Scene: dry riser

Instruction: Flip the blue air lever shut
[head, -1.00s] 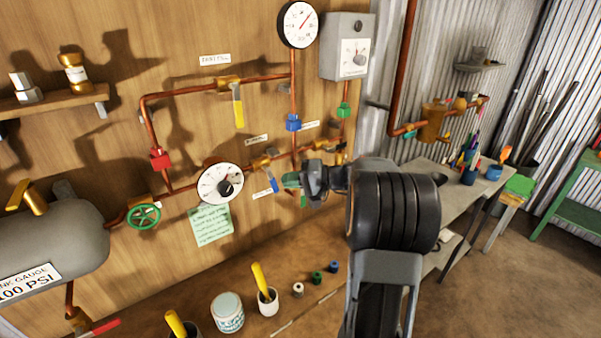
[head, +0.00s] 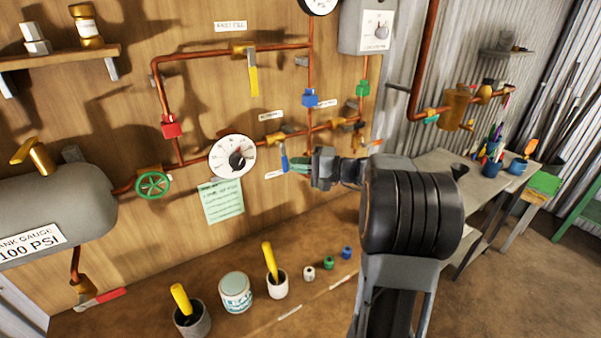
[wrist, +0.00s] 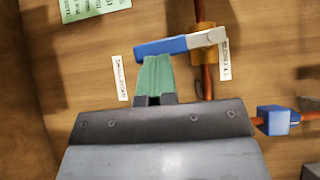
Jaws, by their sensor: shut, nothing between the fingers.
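The blue air lever (head: 284,161) hangs down from a brass valve (head: 275,138) on the copper pipe along the wooden wall. In the wrist view the blue lever (wrist: 163,47) sticks out to the left, across the pipe's line, from its pale metal arm on the brass valve (wrist: 203,40). My gripper (head: 297,166) is shut and empty, just right of the lever. In the wrist view my gripper's green fingertips (wrist: 155,62) meet the lever's near edge; I cannot tell whether they touch it. White labels stand by the lever's end (wrist: 122,78) and the valve (wrist: 224,60).
A white dial (head: 232,156) and a green note (head: 221,201) are left of the lever. A blue fitting (head: 310,97) and a yellow-handled valve (head: 253,80) are above. Pots and cans, including a white can (head: 235,292), stand below along the wall.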

